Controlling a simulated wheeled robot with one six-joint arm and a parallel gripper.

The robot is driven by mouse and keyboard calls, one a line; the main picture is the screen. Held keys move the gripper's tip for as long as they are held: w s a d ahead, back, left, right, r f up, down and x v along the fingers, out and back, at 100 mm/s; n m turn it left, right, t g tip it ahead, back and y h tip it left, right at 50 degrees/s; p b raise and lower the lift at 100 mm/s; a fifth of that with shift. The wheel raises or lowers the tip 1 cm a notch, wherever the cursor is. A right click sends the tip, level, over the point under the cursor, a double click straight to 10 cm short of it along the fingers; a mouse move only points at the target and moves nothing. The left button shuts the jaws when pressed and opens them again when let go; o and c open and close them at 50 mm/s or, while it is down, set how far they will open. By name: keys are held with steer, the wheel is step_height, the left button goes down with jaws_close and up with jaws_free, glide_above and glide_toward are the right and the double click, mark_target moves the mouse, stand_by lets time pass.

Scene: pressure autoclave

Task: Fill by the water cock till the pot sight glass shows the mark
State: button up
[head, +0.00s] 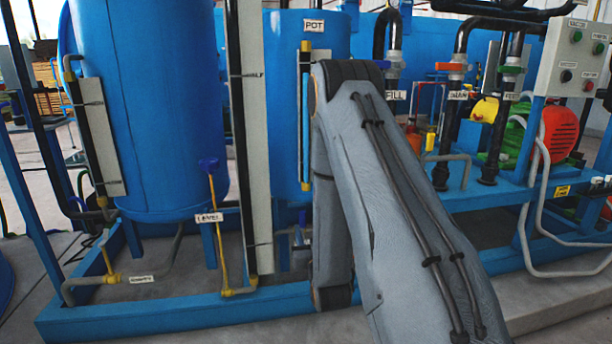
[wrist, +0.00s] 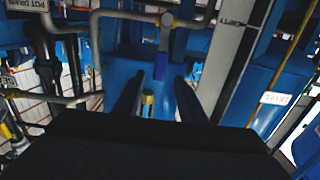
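The blue pot (head: 335,40) with its POT label stands behind my arm in the head view. A blue lever (wrist: 160,66) on a grey pipe fitting lies ahead, between the fingertips in the picture; contact cannot be told. I cannot tell whether this is the water cock. My arm hides the gripper in the head view.
A large blue tank (head: 150,110) and a tall white gauge board (head: 250,140) stand left. Black DRAIN and FEED pipes, a control box (head: 578,60) and a red motor (head: 560,130) stand right. Grey pipes cross the wrist view.

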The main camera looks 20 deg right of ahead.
mark_target(303, 219)
steer(key=shift+b+x, duration=0.8)
steer(key=shift+x, duration=3.1)
jaws_close()
